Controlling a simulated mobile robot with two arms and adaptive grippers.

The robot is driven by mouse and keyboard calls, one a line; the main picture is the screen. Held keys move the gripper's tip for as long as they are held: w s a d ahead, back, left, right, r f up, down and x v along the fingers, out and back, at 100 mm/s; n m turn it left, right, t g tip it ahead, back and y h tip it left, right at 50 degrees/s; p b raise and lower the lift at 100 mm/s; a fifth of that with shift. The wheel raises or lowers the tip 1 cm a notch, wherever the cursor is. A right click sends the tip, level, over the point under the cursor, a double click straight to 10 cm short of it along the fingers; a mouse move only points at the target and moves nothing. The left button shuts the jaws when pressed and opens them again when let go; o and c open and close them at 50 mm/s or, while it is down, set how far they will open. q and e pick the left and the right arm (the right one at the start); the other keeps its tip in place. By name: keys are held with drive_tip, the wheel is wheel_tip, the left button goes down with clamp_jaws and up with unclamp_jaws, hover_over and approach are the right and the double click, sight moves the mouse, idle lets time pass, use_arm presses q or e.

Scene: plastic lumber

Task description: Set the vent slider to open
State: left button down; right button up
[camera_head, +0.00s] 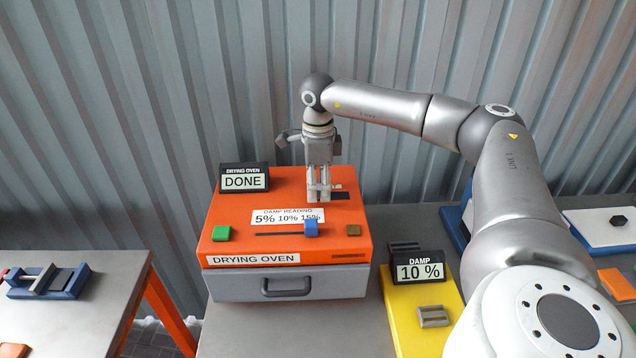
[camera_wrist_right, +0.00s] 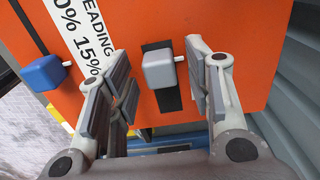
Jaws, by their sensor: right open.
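The orange drying oven (camera_head: 290,185) stands on the table, with a dark slot (camera_head: 341,195) on its top at the back right. In the right wrist view a grey slider knob (camera_wrist_right: 158,68) sits in this dark slot (camera_wrist_right: 166,97). My right gripper (camera_head: 318,194) points down over the slot and hides the knob in the head view. In the wrist view the right gripper's fingers (camera_wrist_right: 160,85) are apart, with the knob between their tips; I see no firm contact. A blue slider knob (camera_head: 311,229) sits in a second slot below the damp reading label (camera_head: 287,217). My left gripper is out of view.
A yellow damp meter (camera_head: 420,315) reads 10 % on the right. A corrugated wall (camera_head: 150,120) stands close behind.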

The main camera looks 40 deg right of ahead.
sight(337, 196)
drive_tip(key=shift+f, duration=0.4)
drive_tip(key=shift+c, duration=0.4)
clamp_jaws()
drive_tip(key=shift+s+d, duration=0.7)
drive_tip(key=shift+d, duration=0.2)
drive_tip(key=shift+s+d, duration=0.7)
drive_tip(key=shift+d, duration=0.15)
drive_tip(key=shift+c, duration=1.4)
unclamp_jaws()
drive_tip(key=o, duration=0.4)
drive_tip(key=shift+s, duration=0.1)
drive_tip(key=shift+c, duration=0.2)
